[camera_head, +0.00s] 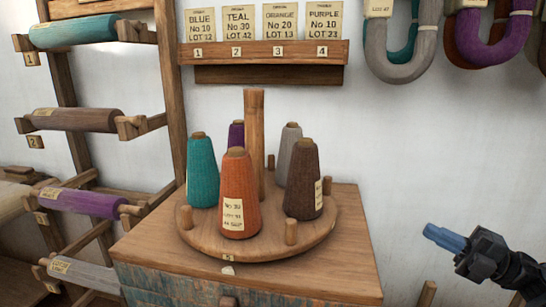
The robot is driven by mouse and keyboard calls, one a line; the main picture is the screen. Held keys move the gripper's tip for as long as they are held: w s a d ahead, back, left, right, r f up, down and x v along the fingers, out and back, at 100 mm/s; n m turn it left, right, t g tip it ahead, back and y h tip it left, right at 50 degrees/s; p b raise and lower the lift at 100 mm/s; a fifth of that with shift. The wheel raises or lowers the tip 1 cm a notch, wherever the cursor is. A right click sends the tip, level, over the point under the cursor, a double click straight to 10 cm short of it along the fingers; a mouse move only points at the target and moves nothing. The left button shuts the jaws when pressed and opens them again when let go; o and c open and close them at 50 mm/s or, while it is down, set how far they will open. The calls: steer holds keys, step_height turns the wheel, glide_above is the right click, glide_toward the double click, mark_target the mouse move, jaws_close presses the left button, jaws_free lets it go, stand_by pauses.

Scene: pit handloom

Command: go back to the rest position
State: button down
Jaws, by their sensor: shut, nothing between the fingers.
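My gripper (447,238) is at the lower right in the head view, its bluish fingers shut with nothing between them. It points left, in front of the white wall and to the right of the wooden cabinet (335,268), apart from it. My dark arm runs off the right edge of the picture.
A round wooden turntable (275,244) on the cabinet bears several yarn cones, with an orange cone (239,195) in front. A rack with wound rollers (75,119) stands at left. A card shelf (262,53) and yarn hanks (412,70) hang on the wall.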

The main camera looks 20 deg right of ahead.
steer(key=s+a+f+m+t+h, duration=0.1)
steer(key=s+a+m+t+h, duration=0.35)
steer(key=a+m, duration=0.4)
steer(key=s+a+f+m+t+h, duration=0.2)
steer(key=s+a+m+t+h, duration=0.25)
steer(key=a, duration=0.65)
steer(key=s+a+m+g+h, duration=0.1)
steer(key=s+a+m+g, duration=0.1)
steer(key=s, duration=0.6)
steer(key=s+a+f+m+g+h+p, duration=0.1)
steer(key=s+m+g, duration=0.3)
steer(key=s, duration=0.5)
steer(key=s+a+m+g+h+p, duration=0.1)
steer(key=s+a+m+g+h, duration=0.1)
steer(key=s+m, duration=0.4)
steer(key=s+g, duration=0.1)
steer(key=s, duration=0.2)
steer(key=shift+s+a+f+m+g+h, duration=0.2)
steer(key=shift+a+f+m+g+h, duration=0.1)
steer(key=shift+a+g, duration=0.1)
